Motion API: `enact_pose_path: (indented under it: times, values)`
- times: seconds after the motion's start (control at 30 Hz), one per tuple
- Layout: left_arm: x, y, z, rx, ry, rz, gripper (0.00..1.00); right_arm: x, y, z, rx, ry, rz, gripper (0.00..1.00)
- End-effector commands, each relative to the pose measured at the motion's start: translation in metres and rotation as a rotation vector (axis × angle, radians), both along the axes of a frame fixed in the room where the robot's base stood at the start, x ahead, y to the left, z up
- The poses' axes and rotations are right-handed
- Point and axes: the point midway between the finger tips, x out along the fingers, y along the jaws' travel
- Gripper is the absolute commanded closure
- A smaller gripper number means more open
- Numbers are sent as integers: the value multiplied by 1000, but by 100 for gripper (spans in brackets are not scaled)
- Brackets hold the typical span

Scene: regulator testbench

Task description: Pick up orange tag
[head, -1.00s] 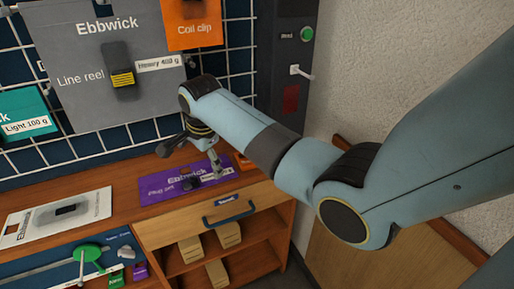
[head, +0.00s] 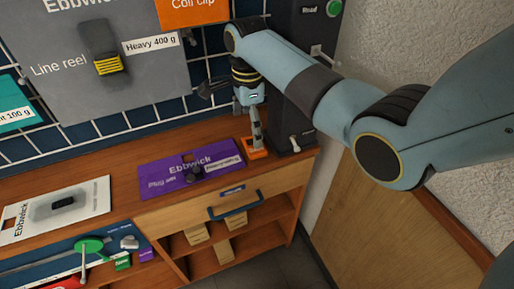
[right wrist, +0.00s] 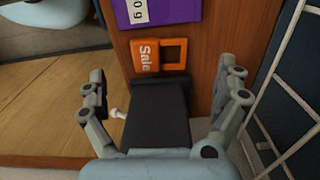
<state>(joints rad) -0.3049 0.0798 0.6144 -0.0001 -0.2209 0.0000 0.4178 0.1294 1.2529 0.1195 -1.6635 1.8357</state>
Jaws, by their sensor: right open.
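The orange tag (head: 256,153) lies flat on the wooden counter at its right end, beside the base of a dark column. In the right wrist view the tag (right wrist: 146,56) shows the word "Sale" and a square hole at one end. My right gripper (head: 232,112) hangs above the counter near the tag, and one finger overlaps the tag in the head view. In the right wrist view the gripper (right wrist: 160,68) is open and empty, its fingers spread to either side of the tag. My left gripper is not in view.
The dark column (head: 294,100) with a green button and a white lever (head: 296,143) stands close to the tag. A white card (head: 93,193) lies farther left. A blue-handled drawer (head: 262,196) is below.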

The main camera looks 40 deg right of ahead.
Motion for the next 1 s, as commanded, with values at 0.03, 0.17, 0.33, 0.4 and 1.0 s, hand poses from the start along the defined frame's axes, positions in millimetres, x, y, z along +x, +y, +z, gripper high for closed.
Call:
enact_pose_path:
  times: [0.03, 0.17, 0.33, 0.4, 1.0]
  values:
    - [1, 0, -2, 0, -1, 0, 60, -1, 0, -8, 1, 2, 0, 0]
    - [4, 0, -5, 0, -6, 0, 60, -1, 0, -25, 1, 3, 0, 0]
    - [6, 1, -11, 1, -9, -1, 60, -1, 1, -53, 1, 2, 1, 0]
    - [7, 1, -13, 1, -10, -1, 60, -1, 1, -59, 0, 1, 2, 0]
    - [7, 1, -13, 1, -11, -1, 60, 0, 0, -62, -1, -2, 2, 42]
